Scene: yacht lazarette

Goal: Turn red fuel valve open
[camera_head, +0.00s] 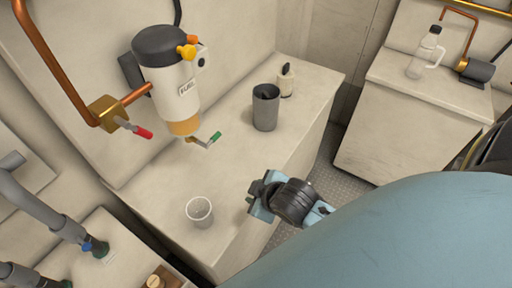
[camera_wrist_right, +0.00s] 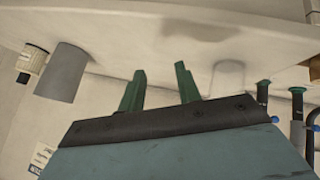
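The red fuel valve handle (camera_head: 143,132) is a lever with a red grip. It sits on a brass valve body (camera_head: 106,110) in the copper pipe, left of the white FUEL filter canister (camera_head: 168,82). The lever points down and to the right, slanting away from the pipe. My right gripper (camera_head: 258,190) is over the front edge of the bench, well to the right of the valve and apart from it. In the right wrist view its two green fingers (camera_wrist_right: 160,82) stand apart with nothing between them. The valve does not show there. My left gripper is not in view.
A green-tipped lever (camera_head: 215,137) sits under the canister. A clear cup (camera_head: 200,212) and a dark grey cup (camera_head: 265,108) stand on the bench, with a small cream bottle (camera_head: 286,82) behind. Grey pipes (camera_head: 45,210) run at lower left. Bench between the cups is clear.

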